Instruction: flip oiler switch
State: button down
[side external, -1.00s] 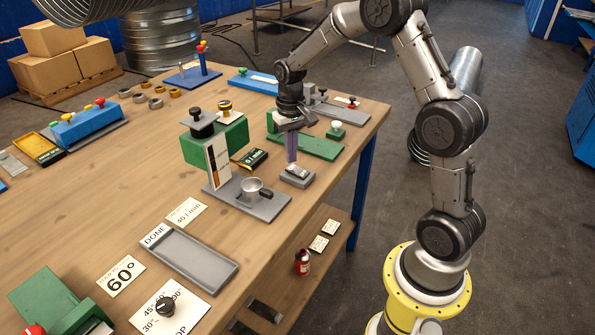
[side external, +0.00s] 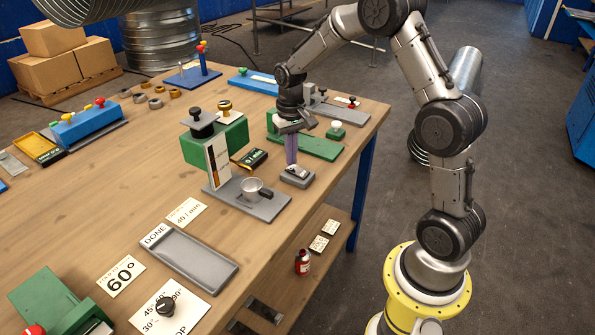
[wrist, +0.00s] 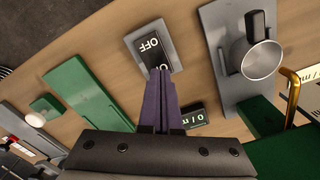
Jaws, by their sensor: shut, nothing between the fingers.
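The oiler switch is a small grey box with a black rocker (wrist: 148,46) marked OFF at the visible part in the wrist view. In the side view the switch (side external: 298,180) lies near the right edge of the table. My gripper (side external: 292,166) points down at it with its purple fingers shut and empty. In the wrist view the fingertips (wrist: 160,72) overlap the near end of the rocker. I cannot tell whether they touch it. The rocker part behind the fingers is hidden.
A grey plate with a metal cup (side external: 252,188) stands just left of the switch. A green block with black and yellow knobs (side external: 228,140) is behind it. A green base with a white button (side external: 310,147) is at the back. A small dark counter box (side external: 252,159) lies close by.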

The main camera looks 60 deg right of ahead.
jog(key=shift+f, duration=0.7)
dwell(0.3)
jog(key=shift+r, duration=3.55)
jog(key=shift+a, duration=0.15)
notch_tip(320, 180, up, 8)
jog(key=f+n+t, duration=0.1)
jog(key=t, duration=0.1)
send_over(291, 167)
jog(key=s+a, duration=0.1)
jog(key=a, duration=0.3)
jog(key=s+a+r+n+t, duration=0.2)
jog(key=s+a+r, duration=0.3)
jog(key=s+r, duration=0.25)
jog(key=s+a+f+n, duration=0.1)
jog(key=s+a+f, duration=0.1)
jog(key=s, duration=0.5)
jog(key=s+a+f+n+t, duration=0.1)
jog(key=s+a+f+n, duration=0.1)
jog(key=s, duration=0.6)
jog(key=shift+s+a+f+t, duration=0.15)
jog(key=shift+s+f+t, duration=0.1)
jog(key=shift+t, duration=0.05)
